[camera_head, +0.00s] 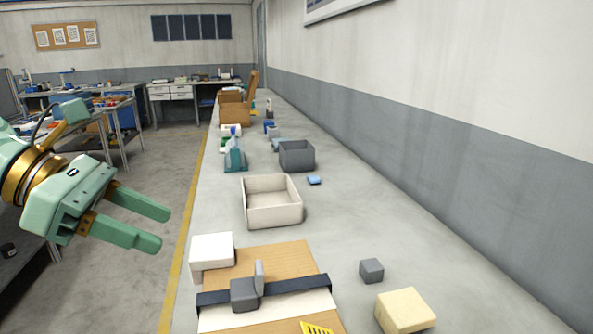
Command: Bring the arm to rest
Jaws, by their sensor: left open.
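My left gripper (150,224) comes in from the left on its green and gold arm. Its two green fingers are apart with nothing between them. It hangs over the floor, left of the long grey bench (400,250) and apart from it. My right gripper does not show in the head view.
On the bench are a light open box (272,222), a grey bin (296,166), a white block (212,250), a wooden board (290,258) with a dark strap, a grey cube (371,270) and a cream block (404,310). A wall stands right.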

